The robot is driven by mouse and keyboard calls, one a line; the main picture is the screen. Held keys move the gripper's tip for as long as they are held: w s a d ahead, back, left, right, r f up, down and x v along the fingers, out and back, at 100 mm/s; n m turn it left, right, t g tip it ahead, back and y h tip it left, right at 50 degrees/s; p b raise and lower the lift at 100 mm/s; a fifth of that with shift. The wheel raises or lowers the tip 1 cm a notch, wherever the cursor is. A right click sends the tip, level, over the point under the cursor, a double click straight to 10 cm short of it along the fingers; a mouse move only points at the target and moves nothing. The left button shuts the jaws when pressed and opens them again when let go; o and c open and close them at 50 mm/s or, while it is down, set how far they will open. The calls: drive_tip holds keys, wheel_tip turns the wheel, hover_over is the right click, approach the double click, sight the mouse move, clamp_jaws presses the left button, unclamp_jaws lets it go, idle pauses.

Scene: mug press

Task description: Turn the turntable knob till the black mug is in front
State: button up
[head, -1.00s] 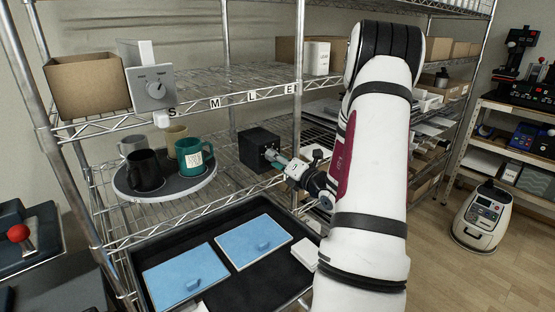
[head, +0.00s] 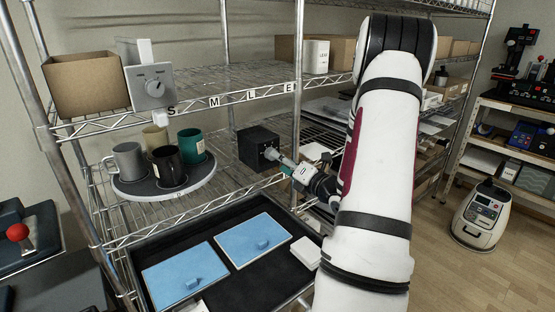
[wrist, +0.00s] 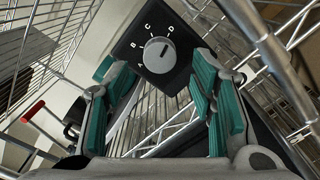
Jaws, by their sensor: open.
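The round turntable (head: 133,188) stands on the middle shelf at the left. The black mug (head: 169,167) is at its front, a little right of the centre line. A grey mug (head: 127,160) is at its left, a green mug (head: 192,146) at its right and a beige mug (head: 155,138) at the back. The turntable knob (wrist: 158,55) is a grey dial on a black box (head: 257,147), with letters A to D around it. My gripper (wrist: 165,85) is open, its teal-padded fingers apart below and around the knob, which shows between them. In the head view, the gripper (head: 275,158) is at the box front.
Below is a black tray (head: 226,284) with two blue lids (head: 253,241). Wire shelf edges and posts (head: 299,75) are close around my gripper.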

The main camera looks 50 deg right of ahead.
drive_tip(key=v, duration=0.8)
drive_tip(key=shift+s, duration=0.25)
drive_tip(key=shift+a, duration=0.1)
